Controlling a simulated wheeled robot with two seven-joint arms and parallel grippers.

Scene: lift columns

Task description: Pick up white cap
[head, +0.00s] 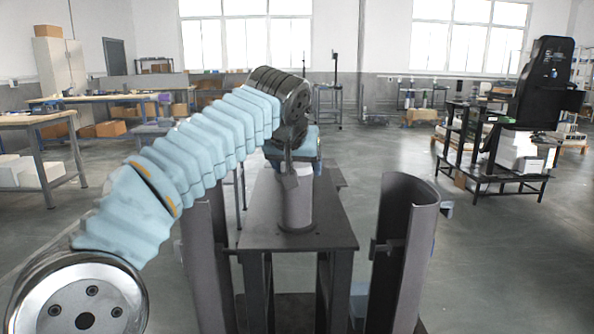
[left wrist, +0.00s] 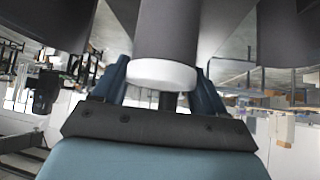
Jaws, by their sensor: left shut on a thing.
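A grey upright cylinder (head: 297,208) stands on a dark metal table (head: 265,228) in the middle of the head view. In the left wrist view, the white cap (left wrist: 162,76) is a pale round disc on the end of the grey cylinder (left wrist: 168,32). My left gripper (head: 291,172) points down at the cylinder's top. Its two fingers lie on either side of the white cap in the left wrist view, and it is shut on the cap. In the head view, the gripper mostly hides the cap. The cap still sits against the cylinder's end. My right gripper is not in view.
Curved dark grey column shells (head: 408,240) and (head: 207,260) stand upright to the right and left of the table. A black workstation (head: 540,85) on a cart stands at the far right. Workbenches (head: 35,120) line the left back. The floor between is open.

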